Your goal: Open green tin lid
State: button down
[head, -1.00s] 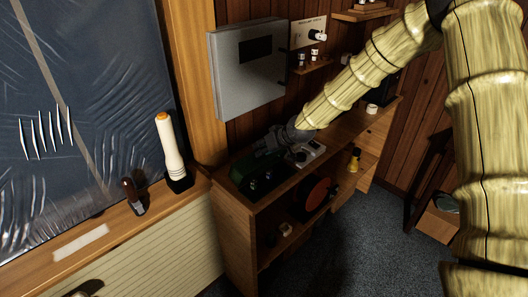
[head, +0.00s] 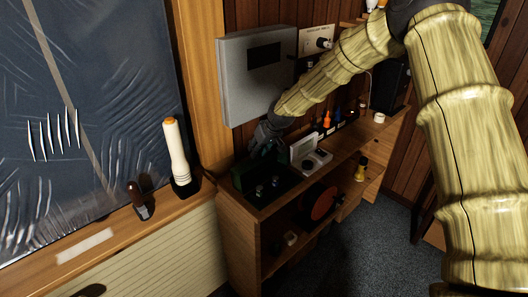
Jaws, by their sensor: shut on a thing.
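The green tin (head: 256,193) is a dark green box on the near left end of the wooden shelf unit's top. Two small pale spots show on its near side, too small to make out. My gripper (head: 262,148) is at the tin's back edge, shut on the green lid (head: 257,153), which looks tilted up above the tin. The gripper's fingers and most of the lid are dark and partly hidden, so the exact grip and lid angle are hard to see.
A grey wall box (head: 250,75) hangs above the tin. A white device (head: 310,158) stands to its right, with small bottles (head: 327,121) farther along.

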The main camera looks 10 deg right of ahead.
jog(key=shift+a+f, duration=0.2)
jog(key=shift+f, duration=0.25)
jog(key=c, duration=1.5)
grip_release()
jog(key=shift+o, duration=0.2)
jog(key=shift+f, duration=0.1)
jog(key=shift+s+d, duration=0.1)
jog(key=shift+d, duration=0.05)
jog(key=shift+r, duration=0.3)
jog(key=v, duration=1.1)
jog(key=shift+w+r, duration=0.2)
jog(key=shift+r, duration=0.35)
